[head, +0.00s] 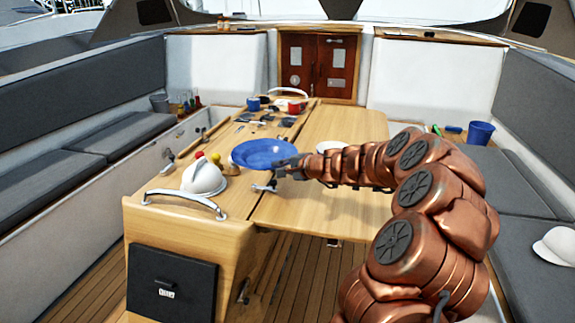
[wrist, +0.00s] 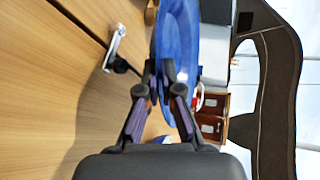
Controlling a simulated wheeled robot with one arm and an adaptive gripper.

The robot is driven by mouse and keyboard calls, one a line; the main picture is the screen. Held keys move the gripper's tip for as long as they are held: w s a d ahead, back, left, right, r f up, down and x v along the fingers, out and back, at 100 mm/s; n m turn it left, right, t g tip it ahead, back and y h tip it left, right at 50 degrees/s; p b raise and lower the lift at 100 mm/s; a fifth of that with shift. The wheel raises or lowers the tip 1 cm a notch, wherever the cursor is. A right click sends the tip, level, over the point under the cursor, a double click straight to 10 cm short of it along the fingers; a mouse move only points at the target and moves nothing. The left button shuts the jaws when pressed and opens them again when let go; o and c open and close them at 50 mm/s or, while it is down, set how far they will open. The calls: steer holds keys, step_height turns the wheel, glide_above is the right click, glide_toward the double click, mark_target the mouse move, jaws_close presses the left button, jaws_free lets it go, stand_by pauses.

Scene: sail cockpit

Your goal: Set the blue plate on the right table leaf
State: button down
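The blue plate (head: 262,152) is round and roughly level. In the head view it overlaps the middle of the table, near the seam between the left part and the right table leaf (head: 340,208). My gripper (head: 292,167) is at the plate's near right rim. In the wrist view the fingertips (wrist: 166,72) are shut on the rim of the plate (wrist: 178,35), which appears held above the wood. The fingertips hide a small part of the rim. The right leaf is bare at its near end.
A white cap (head: 203,177) and a metal rail (head: 186,203) are on the table's near left. Small items, a blue mug (head: 253,104) and a red pot (head: 295,107) stand farther back. A white dish (head: 336,147) lies on the right leaf, partly behind my arm. A blue bucket (head: 480,132) stands at right.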

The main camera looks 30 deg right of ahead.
steer(key=a+m+h, duration=0.6)
steer(key=a+h, duration=0.1)
steer(key=a, duration=1.8)
steer(key=shift+s+a+r, duration=0.2)
steer(key=shift+s+r, duration=0.2)
steer(key=shift+s, duration=0.05)
steer(key=shift+w, duration=0.1)
